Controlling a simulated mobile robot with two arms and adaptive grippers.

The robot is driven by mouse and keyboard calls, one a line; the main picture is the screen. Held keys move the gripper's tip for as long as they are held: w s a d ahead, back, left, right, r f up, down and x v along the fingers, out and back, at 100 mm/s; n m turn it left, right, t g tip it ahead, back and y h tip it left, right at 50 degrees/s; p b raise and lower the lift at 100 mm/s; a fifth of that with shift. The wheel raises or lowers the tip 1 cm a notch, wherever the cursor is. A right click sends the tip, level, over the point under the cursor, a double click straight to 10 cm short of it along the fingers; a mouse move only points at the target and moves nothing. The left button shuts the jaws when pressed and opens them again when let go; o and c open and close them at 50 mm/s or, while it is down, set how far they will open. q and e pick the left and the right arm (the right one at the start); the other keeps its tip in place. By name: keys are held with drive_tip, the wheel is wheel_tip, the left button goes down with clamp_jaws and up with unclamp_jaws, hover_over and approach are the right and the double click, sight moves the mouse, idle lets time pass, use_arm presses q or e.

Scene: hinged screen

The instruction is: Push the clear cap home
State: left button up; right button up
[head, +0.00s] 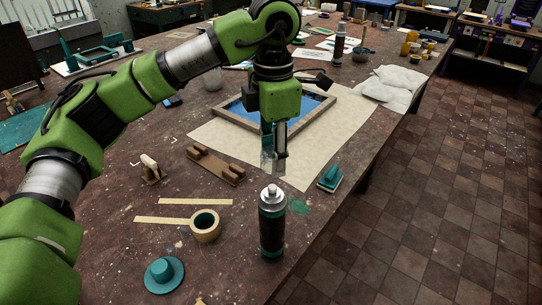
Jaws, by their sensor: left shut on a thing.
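A spray can (272,228) with a dark body, teal bands and a grey top stands upright near the table's front edge. Its pale nozzle shows bare at the top. My left gripper (275,152) points down above the paper sheet, behind the can. My right gripper is out of view.
A tape roll (205,225), a teal hat-shaped piece (164,274) and a wooden holder (215,166) lie left of the can. A teal-topped block (330,178) sits to its right. A wooden frame (318,110) rests on the paper behind my gripper.

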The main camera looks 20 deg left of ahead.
sight(272, 187)
use_arm(q)
drive_tip(key=shift+s+f+b, duration=0.15)
drive_tip(key=shift+f+b, duration=0.05)
drive_tip(key=shift+b, duration=0.15)
drive_tip(key=shift+f+b, duration=0.55)
drive_tip(key=shift+f, duration=0.1)
wheel_tip(272, 187, down, 3)
drive_tip(key=shift+r+b, duration=0.1)
drive_tip(key=shift+b, duration=1)
drive_tip(key=shift+b, duration=0.3)
drive_tip(key=shift+f+b, duration=0.4)
drive_tip(key=shift+f, duration=0.25)
drive_tip(key=shift+f+b, duration=0.95)
drive_tip(key=shift+f, duration=0.2)
